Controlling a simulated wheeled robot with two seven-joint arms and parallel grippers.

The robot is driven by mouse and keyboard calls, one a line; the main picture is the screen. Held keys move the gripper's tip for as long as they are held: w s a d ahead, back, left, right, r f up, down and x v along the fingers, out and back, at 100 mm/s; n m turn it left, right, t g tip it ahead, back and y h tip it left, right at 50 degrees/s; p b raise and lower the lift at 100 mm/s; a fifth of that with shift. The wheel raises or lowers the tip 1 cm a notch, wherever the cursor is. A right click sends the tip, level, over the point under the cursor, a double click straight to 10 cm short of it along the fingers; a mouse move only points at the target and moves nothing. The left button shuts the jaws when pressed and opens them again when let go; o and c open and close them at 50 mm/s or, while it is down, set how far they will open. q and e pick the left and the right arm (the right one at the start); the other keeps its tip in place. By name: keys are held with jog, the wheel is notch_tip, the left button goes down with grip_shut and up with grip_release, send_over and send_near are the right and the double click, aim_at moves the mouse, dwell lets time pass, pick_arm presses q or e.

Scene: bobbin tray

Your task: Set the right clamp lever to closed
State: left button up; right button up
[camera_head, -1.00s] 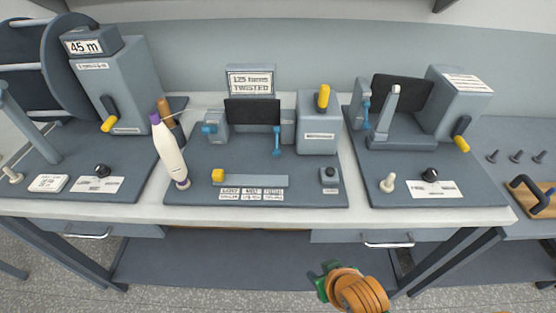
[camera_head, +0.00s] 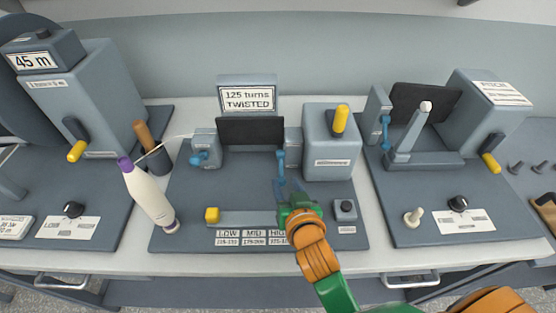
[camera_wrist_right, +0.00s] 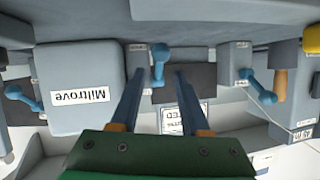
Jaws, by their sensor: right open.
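The middle station's right clamp (camera_head: 293,140) has a blue lever (camera_head: 281,160) that hangs down on its front. In the right wrist view this lever (camera_wrist_right: 158,68) shows near the fingertips, roughly in line with the gap between them; contact cannot be told. My right gripper (camera_head: 284,186) is open and empty, just in front of and below the lever. Its two dark fingers (camera_wrist_right: 157,88) reach forward in the wrist view. The left clamp (camera_head: 204,142) of the same station has a blue lever (camera_head: 199,158) pointing sideways to the left. My left gripper is out of view.
The grey box (camera_head: 330,150) with a yellow-tipped handle stands close right of the lever. A black panel (camera_head: 250,131) is between the clamps. The right station has another blue lever (camera_head: 385,131). A white bobbin (camera_head: 148,195) leans at the left.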

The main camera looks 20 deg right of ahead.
aim_at(282, 175)
jog(key=shift+x, duration=2.65)
jog(key=shift+s, duration=0.2)
jog(key=shift+c, duration=0.9)
grip_shut()
jog(key=shift+s, duration=0.1)
